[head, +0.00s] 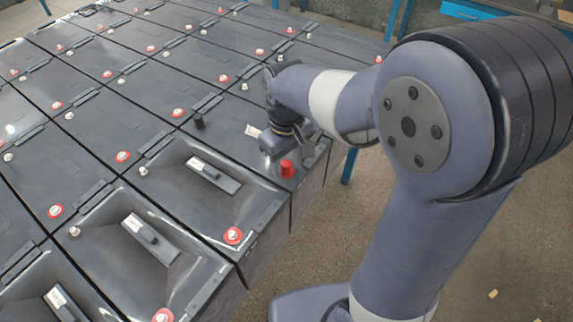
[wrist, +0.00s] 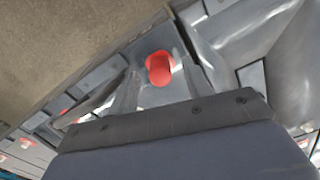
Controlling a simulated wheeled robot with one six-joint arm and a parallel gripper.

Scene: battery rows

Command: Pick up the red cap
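The red cap (head: 287,168) stands upright on a dark grey battery (head: 228,150) near the block's right edge. In the wrist view the red cap (wrist: 160,69) shows between the tips of my two fingers, with a narrow gap on each side. My gripper (head: 289,151) is just behind the cap in the head view, low over the same battery, and partly hidden by its own wrist. In the wrist view my gripper (wrist: 160,80) is open, with nothing held. How far the tips reach down around the cap cannot be told.
Rows of batteries fill the left, with red-ringed terminals (head: 233,236) and raised handles (head: 213,175). A black cap (head: 198,121) stands on the same battery, left of my gripper. The block ends at the right, above open floor (head: 480,240).

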